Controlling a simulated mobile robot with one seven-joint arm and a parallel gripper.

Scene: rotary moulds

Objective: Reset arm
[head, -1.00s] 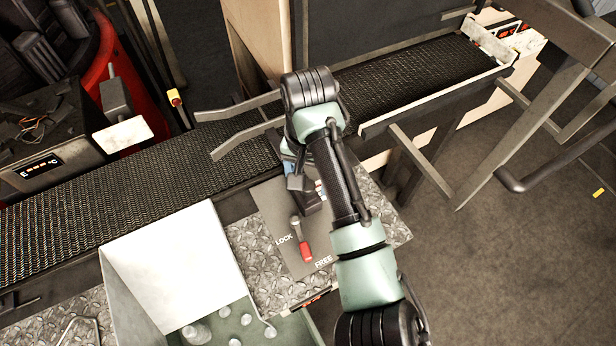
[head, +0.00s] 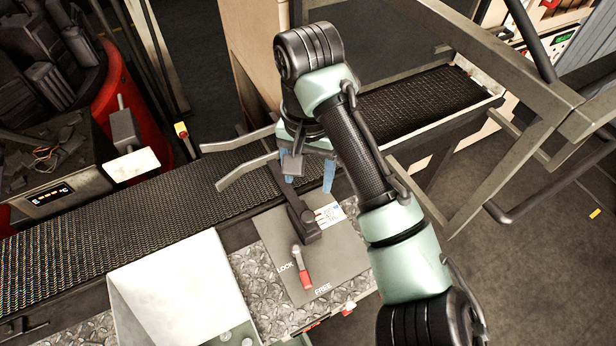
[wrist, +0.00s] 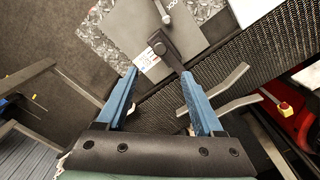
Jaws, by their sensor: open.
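My gripper (head: 308,172) is open, its two blue fingers spread apart, above the conveyor side of the grey control plate (head: 345,254). In the wrist view my gripper (wrist: 157,100) shows empty, with a dark lever (wrist: 165,48) beyond and between its fingertips. The same dark lever (head: 300,213) rises from the plate in the head view, beside a white label (head: 330,214). A smaller red-handled lever (head: 302,268) sits on the plate between the words LOCK and FREE, nearer LOCK. I cannot tell if a finger touches the dark lever.
A black mesh conveyor (head: 130,209) runs across the view, with two metal guide rails (head: 247,166) over it. A white-walled bin (head: 175,285) stands at front left. A metal frame (head: 520,130) stands at right. A red machine (head: 130,95) is at far left.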

